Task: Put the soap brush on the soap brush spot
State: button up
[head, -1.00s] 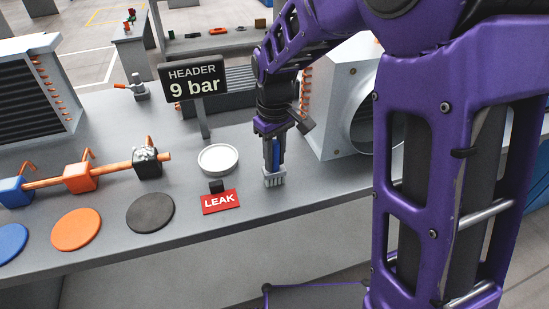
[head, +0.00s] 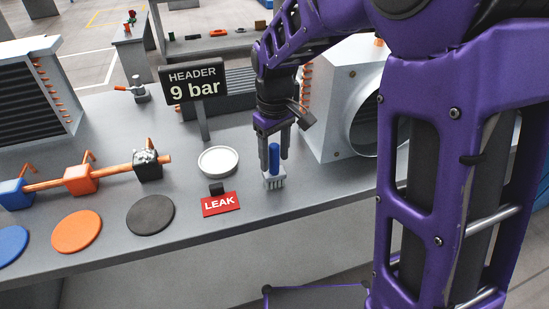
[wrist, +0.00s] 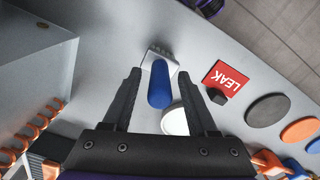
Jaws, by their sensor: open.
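The soap brush has a blue handle (head: 274,158) and a pale bristle head (head: 274,181). It stands upright, bristles down, on the grey bench, right of the red LEAK sign. My gripper (head: 274,151) is open above the brush, with its fingers on either side of the upper handle. In the wrist view, the blue handle (wrist: 160,84) shows between the two spread fingers (wrist: 159,74), with a gap on each side. No spot is labelled for the soap brush, so I cannot tell which place is its spot.
A round white dish (head: 218,161) and the red LEAK sign (head: 220,204) are left of the brush. Black (head: 150,214), orange (head: 76,231) and blue (head: 10,243) discs lie farther left. A grey ducted box (head: 335,115) stands close on the right. The 9 bar sign (head: 194,86) is behind.

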notch_tip(320, 180, up, 11)
jog(key=shift+f+p, duration=0.2)
jog(key=shift+p, duration=0.6)
